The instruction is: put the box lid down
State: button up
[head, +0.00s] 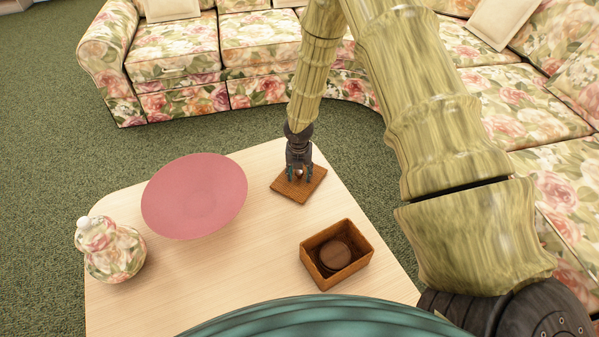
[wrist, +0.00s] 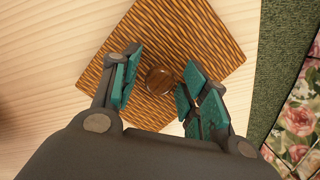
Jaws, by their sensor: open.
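The box lid (head: 311,188) is a flat brown woven square lying on the pale wooden table. It also shows in the wrist view (wrist: 192,38), with a round brown knob (wrist: 159,80) in its middle. My gripper (head: 299,174) is open right above the lid. In the wrist view its teal-padded fingers (wrist: 156,88) stand on both sides of the knob, apart from it. The open box (head: 363,255) is brown and stands on the table nearer to me, with a dark round brown item (head: 335,256) inside.
A pink round plate or dish (head: 195,196) lies on the table to the left. A floral jar (head: 115,258) with a white knob stands at the table's left edge. Floral sofas (head: 262,42) surround the far and right sides. Bare table (head: 245,262) lies between dish and box.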

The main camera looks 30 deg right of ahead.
aim_at(299, 181)
notch_tip(299, 181, up, 12)
jog(key=s+p, duration=0.1)
jog(key=p, duration=0.1)
jog(key=shift+a, duration=0.4)
jog(key=shift+s, duration=0.1)
